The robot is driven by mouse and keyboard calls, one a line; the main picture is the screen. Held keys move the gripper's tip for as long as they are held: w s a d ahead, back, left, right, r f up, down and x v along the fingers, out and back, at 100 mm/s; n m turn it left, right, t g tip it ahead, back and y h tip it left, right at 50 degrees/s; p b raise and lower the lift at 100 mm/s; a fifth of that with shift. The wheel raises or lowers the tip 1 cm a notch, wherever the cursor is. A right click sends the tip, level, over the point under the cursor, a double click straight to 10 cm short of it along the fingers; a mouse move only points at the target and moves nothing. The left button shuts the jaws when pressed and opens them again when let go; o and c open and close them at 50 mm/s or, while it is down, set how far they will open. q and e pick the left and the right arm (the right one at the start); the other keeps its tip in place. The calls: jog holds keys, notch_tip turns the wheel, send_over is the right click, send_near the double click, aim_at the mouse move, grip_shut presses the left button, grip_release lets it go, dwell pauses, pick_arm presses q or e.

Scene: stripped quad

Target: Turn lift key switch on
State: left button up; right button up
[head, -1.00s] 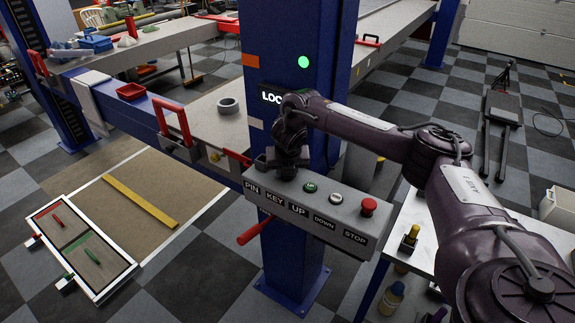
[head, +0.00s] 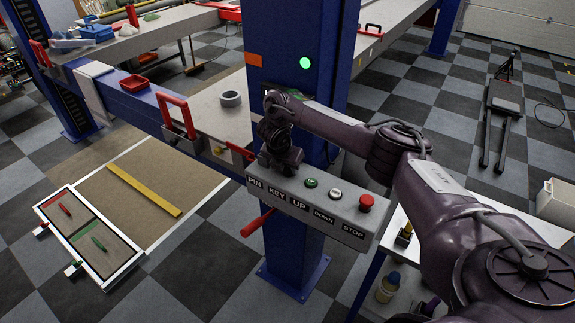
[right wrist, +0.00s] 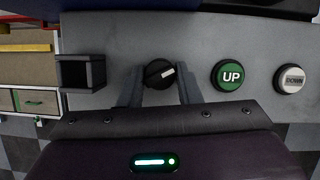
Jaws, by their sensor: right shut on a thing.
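The lift control box (head: 340,207) is a grey panel on the blue post, with labels PIN, KEY, UP, DOWN and STOP. The key switch (right wrist: 160,73) is a black round knob with a pale pointer mark tilted up to the right, in the right wrist view. My right gripper (right wrist: 161,90) is at the knob, one finger on each side, shut on it. In the head view my right gripper (head: 280,160) covers the knob above the KEY label. My left gripper is not in view.
Beside the knob are a square dark socket (right wrist: 80,72), the green UP button (right wrist: 227,75) and the DOWN button (right wrist: 290,79). A red STOP button (head: 366,202) stands at the box's right end. A green lamp (head: 305,63) glows on the post (head: 290,25).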

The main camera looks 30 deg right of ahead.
aim_at(284, 180)
jog(key=shift+r, duration=0.1)
jog(key=o, duration=0.9)
jog(key=shift+o, duration=0.2)
jog(key=b+v, duration=0.1)
jog(key=v, duration=0.1)
jog(key=shift+a+r, duration=0.1)
jog(key=shift+r, duration=0.15)
jog(key=p+v, duration=0.4)
jog(key=v, duration=0.1)
jog(key=shift+r+p, duration=0.1)
jog(key=shift+p, duration=0.25)
jog(key=shift+a, duration=0.1)
